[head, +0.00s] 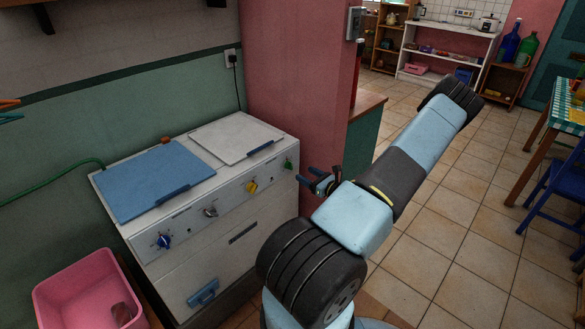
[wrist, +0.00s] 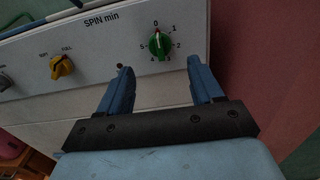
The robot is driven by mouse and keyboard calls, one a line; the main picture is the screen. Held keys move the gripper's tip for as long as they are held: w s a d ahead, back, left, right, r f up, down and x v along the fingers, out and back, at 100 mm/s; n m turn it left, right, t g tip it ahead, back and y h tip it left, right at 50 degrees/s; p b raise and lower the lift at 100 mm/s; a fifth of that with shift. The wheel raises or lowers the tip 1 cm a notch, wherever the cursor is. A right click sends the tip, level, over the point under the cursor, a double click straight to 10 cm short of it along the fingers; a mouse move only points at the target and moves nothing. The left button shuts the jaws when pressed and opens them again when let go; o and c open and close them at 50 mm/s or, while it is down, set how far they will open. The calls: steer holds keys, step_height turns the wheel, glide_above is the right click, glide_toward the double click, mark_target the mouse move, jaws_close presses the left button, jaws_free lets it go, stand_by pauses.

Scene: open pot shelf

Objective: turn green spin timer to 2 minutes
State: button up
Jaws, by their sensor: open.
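The green spin timer (wrist: 159,44) is a round knob on the washer's white front panel, under the words SPIN min, with a dial marked 0 to 5. Its pale pointer mark seems to be at the top, near 0, though it is small. In the head view the green knob (head: 288,164) is at the panel's right end. My gripper (wrist: 160,66) is open and empty, its two blue fingers pointing at the panel. The knob shows between and just beyond the fingertips, apart from them as far as I can tell. In the head view my gripper (head: 311,177) is just right of the knob.
The white washer (head: 240,235) also has a yellow knob (head: 251,187), a grey knob (head: 210,211) and a blue knob (head: 164,241). A pink wall (head: 295,80) rises close behind its right end. A pink tub (head: 75,290) stands at lower left. Tiled floor lies open to the right.

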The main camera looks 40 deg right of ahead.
mark_target(292, 166)
steer(key=w, duration=0.8)
steer(key=shift+w+a, duration=0.15)
steer(key=shift+a, duration=0.15)
steer(key=c, duration=1)
